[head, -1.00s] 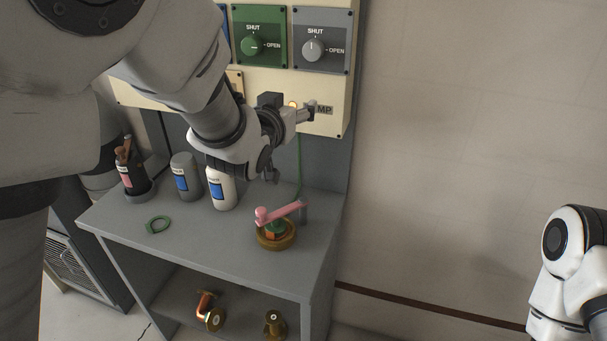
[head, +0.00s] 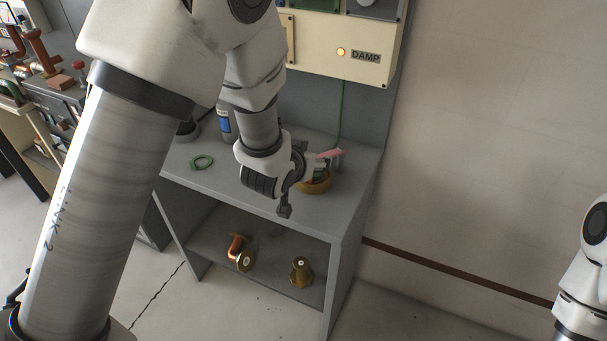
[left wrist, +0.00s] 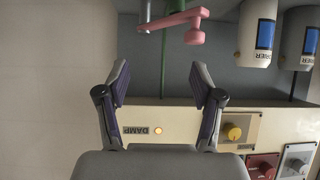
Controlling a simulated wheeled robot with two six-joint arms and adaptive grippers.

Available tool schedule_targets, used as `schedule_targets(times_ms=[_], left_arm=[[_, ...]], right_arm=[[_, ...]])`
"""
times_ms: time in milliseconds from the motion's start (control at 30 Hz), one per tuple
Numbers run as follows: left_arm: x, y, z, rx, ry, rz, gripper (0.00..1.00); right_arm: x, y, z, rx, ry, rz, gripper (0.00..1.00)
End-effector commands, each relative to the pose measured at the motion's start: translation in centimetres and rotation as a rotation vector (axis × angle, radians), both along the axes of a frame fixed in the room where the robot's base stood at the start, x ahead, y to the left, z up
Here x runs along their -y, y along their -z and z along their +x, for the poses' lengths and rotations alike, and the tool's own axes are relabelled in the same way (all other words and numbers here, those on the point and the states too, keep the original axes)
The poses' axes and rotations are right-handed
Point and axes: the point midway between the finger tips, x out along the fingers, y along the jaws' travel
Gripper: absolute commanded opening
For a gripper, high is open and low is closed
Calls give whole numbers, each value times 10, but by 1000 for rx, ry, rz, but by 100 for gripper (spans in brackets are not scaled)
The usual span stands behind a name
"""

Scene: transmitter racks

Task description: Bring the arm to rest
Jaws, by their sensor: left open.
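The pink lever also shows there (left wrist: 182,20), beyond the fingertips. The cream panel (head: 375,72) with a lit amber lamp (head: 341,51) and the DAMP label stands above and behind the gripper. My right arm shows at the right edge of the head view; its gripper is out of frame.
A green ring (head: 202,162) lies on the bench top. Brass fittings (head: 301,272) stand on the lower shelf. Two drier bottles (left wrist: 257,32) show in the left wrist view. Open floor and bare wall lie to the right of the bench.

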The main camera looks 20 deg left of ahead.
Motion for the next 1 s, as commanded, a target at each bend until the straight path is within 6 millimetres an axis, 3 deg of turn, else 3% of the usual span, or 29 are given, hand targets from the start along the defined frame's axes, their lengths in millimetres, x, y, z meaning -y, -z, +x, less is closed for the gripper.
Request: schedule_targets(times_ms=[200, 733, 867, 1000], left_arm=[[-3, 24, -9, -49, -3, 1, 66], [-4, 31, -13, -66, -4, 0, 66], [-9, 78, -38, -176, -9, -1, 66], [-19, 162, -101, -399, -17, -3, 66]], right_arm=[[0, 2, 0, 0, 0, 0, 40], [0, 2, 0, 0, 0, 0, 40], [0, 2, 0, 0, 0, 0, 40], [0, 2, 0, 0, 0, 0, 40]])
